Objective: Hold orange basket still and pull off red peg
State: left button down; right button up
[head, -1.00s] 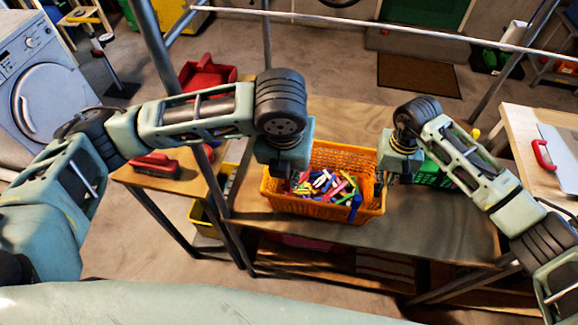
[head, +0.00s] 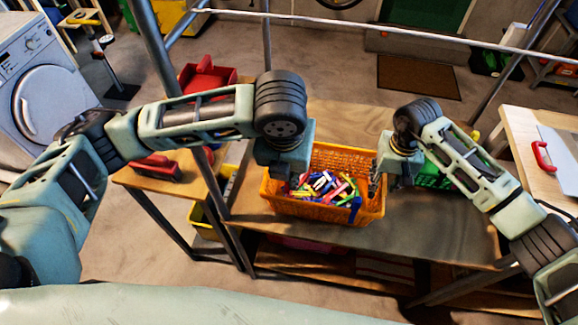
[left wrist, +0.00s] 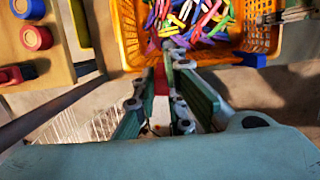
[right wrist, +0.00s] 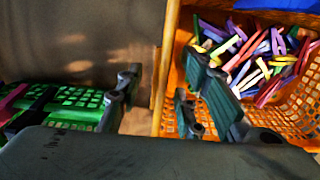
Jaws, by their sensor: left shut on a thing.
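The orange basket (head: 345,212) stands on the wooden table with many coloured pegs (head: 325,187) inside. In the left wrist view, a red peg (left wrist: 168,72) sits at the basket's near rim, between the fingertips of my left gripper (left wrist: 172,60). That gripper is shut on the red peg; its exact contact with the rim is hard to see. A blue peg (head: 356,206) is on the front rim.
A green basket (head: 434,174) stands just right of my right gripper. The left side table holds a red object (head: 155,167). A wooden worktop (head: 545,160) is at the right. The table (head: 430,220) is bare at the front right.

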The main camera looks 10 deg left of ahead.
notch_tip(320, 180, up, 12)
dwell(0.5)
